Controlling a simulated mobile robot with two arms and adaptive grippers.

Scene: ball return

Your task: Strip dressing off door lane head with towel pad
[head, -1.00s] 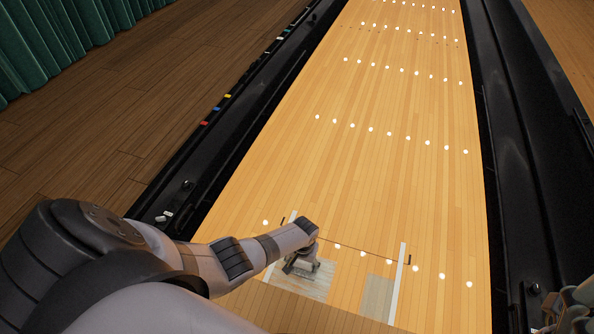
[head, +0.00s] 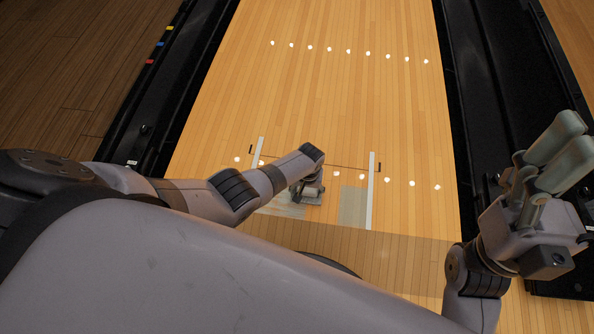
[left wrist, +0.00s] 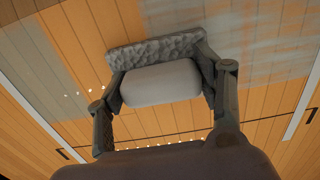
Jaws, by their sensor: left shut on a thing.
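My left gripper (head: 306,187) is shut on the grey towel pad (head: 309,198), low over the lane head. In the left wrist view the pad shows as a rough grey strip (left wrist: 155,48) with a smooth light-grey block (left wrist: 160,83) between my fingers. Whether it touches the boards I cannot tell. A greyish film of dressing (head: 283,207) lies left of the pad, partly hidden by my arm. A second grey patch (head: 352,208) lies to the right, beside a white strip. Bare orange boards show between them. My right gripper (head: 567,145) is open and empty, raised at the right.
White strips flank the lane head, left (head: 258,152) and right (head: 371,190). A thin dark line and a row of white dots cross the boards. Black gutters run along the left (head: 150,105) and right (head: 505,90). The lane beyond (head: 325,100) is clear.

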